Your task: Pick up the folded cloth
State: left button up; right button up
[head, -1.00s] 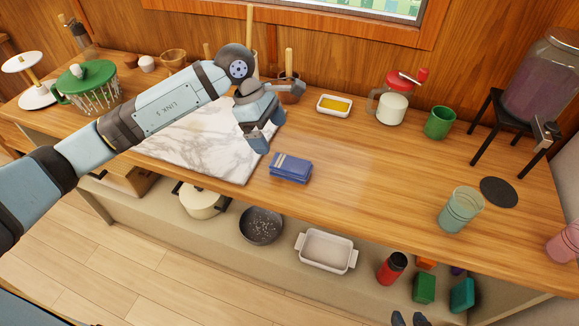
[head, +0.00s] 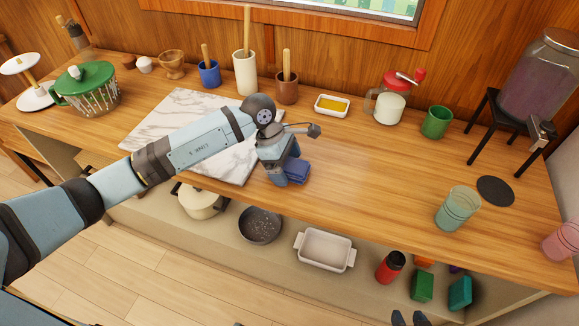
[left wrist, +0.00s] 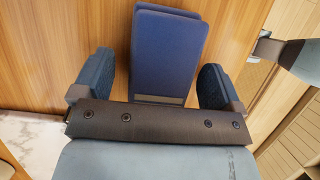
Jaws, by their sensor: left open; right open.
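The folded cloth (head: 297,172) is a small blue stack lying on the wooden counter, just right of the marble board. My left gripper (head: 287,177) is over it and hides its left part in the head view. In the left wrist view the cloth (left wrist: 168,52) lies between the two spread fingers of my left gripper (left wrist: 160,85), with a gap on each side. The gripper is open and holds nothing. The tips of my right gripper (head: 409,318) show at the bottom edge of the head view, open and apart from everything on the counter.
The marble board (head: 180,110) lies left of the cloth. A butter dish (head: 332,106), a lidded jar (head: 390,105) and a green cup (head: 436,122) stand behind. A glass (head: 457,209) stands to the right. The counter (head: 380,185) is clear between. Below, a shelf holds a white baking dish (head: 325,250).

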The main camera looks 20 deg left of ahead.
pick_arm(q)
jog(key=c, duration=1.1)
jog(key=shift+r, duration=0.15)
notch_tip(320, 180, up, 20)
jog(key=shift+f, duration=0.1)
